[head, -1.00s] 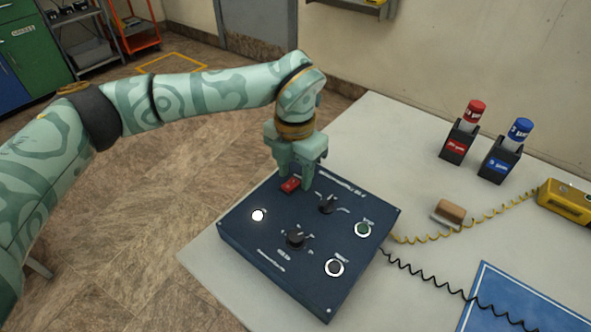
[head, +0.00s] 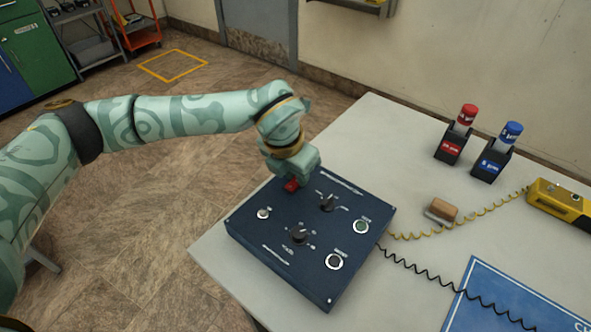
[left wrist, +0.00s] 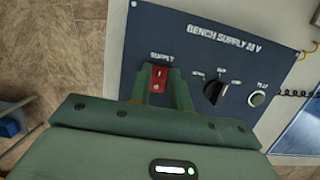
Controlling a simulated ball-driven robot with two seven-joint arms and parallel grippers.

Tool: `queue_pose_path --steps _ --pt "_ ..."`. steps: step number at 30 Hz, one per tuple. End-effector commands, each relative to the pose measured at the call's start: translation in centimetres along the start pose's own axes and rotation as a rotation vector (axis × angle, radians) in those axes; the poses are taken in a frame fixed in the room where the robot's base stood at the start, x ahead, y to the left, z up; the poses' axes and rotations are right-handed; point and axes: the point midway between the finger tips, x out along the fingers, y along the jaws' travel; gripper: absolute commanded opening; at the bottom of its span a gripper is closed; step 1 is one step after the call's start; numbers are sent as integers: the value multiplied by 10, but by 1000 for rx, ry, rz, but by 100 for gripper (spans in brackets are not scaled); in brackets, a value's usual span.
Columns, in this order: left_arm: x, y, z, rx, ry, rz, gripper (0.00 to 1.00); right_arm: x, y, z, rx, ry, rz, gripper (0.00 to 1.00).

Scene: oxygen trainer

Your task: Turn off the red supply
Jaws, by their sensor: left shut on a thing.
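The red supply switch (head: 291,186) is a small rocker near the back left edge of the dark blue panel (head: 270,235). In the left wrist view the red switch (left wrist: 158,80) lies under the label SUPPLY, with a finger on either side. My left gripper (head: 288,180) is over it, tilted, and shut on it. In the head view the gripper hides part of the switch. The small round lamp (head: 263,213) near the panel's left corner looks pale grey and unlit. My right gripper is not in view.
The panel also has two black knobs (head: 327,203) (head: 298,236), a green button (head: 361,226) and a dark button (head: 334,262). A brown block (head: 442,209), a yellow device (head: 556,201) and red and blue capped holders (head: 451,147) (head: 493,162) stand right of it on the pale table.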

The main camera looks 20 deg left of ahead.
Motion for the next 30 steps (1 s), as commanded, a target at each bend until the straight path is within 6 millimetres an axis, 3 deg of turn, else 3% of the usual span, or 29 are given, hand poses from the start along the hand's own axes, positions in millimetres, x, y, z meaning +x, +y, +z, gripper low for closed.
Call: queue_pose_path --steps 1,3,14,17,24,30 --pt "-1 0 1 0 -2 0 28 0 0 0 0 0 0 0" --pt "-1 0 1 0 -1 0 42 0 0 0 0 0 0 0" --pt "-9 0 1 0 -1 1 42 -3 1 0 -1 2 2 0" --pt "-27 1 2 0 -5 2 42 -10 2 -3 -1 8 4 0" --pt "-93 1 2 0 -7 3 42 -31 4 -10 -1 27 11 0" --pt "-139 0 2 0 -5 2 42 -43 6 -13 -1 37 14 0"
